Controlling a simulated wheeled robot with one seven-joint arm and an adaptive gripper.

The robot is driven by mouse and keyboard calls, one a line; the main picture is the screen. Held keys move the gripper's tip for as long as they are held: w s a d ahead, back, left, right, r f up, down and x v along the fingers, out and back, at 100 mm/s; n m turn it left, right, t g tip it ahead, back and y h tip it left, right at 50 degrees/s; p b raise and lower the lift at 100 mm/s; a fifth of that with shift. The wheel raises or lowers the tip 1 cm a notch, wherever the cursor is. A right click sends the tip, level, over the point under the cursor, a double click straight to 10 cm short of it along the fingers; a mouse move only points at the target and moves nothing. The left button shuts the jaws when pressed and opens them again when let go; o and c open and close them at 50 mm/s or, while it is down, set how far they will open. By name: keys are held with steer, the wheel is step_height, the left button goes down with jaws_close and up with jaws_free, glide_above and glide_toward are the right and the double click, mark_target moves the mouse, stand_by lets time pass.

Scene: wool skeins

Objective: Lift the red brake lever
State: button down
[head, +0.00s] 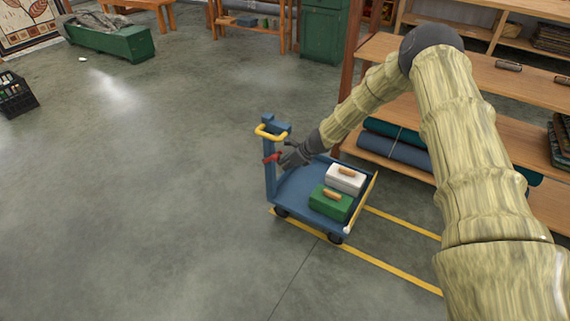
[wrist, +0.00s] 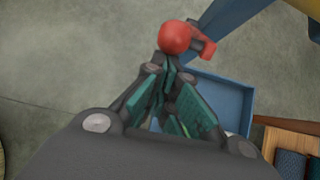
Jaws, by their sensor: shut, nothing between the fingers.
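The red brake lever (head: 272,158) sits on the post of a blue cart (head: 291,196), below its yellow handle (head: 271,132). In the wrist view the red lever (wrist: 176,38) shows a round red knob just past my fingertips. My gripper (head: 290,160) is beside the lever in the head view. In the wrist view my gripper (wrist: 170,68) has its fingertips together with nothing between them. The tips are very near the knob; I cannot tell whether they touch it.
The cart carries a white box (head: 345,178) and a green box (head: 330,202). It stands by yellow floor lines (head: 386,267). Wooden shelving (head: 500,75) with rolled cloth (head: 395,150) stands to the right. The floor left of the cart is clear.

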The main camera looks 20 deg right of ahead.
mark_target(275, 154)
steer(key=shift+w+a+r+p, duration=0.35)
steer(key=shift+r+p, duration=0.15)
steer(key=shift+r, duration=0.15)
steer(key=shift+w+a+r+p, duration=0.3)
steer(key=shift+r+p, duration=0.2)
steer(key=shift+r, duration=0.15)
steer(key=shift+w+a+r+p, duration=0.4)
steer(key=shift+w+a+r, duration=0.05)
steer(key=shift+w+r, duration=0.25)
steer(key=s+d+f+b, duration=0.1)
steer(key=s+d+f, duration=0.2)
step_height(275, 154, up, 9)
steer(key=s+d+p, duration=0.1)
steer(key=s, duration=0.1)
steer(key=shift+d+r, duration=0.15)
steer(key=shift+d, duration=0.05)
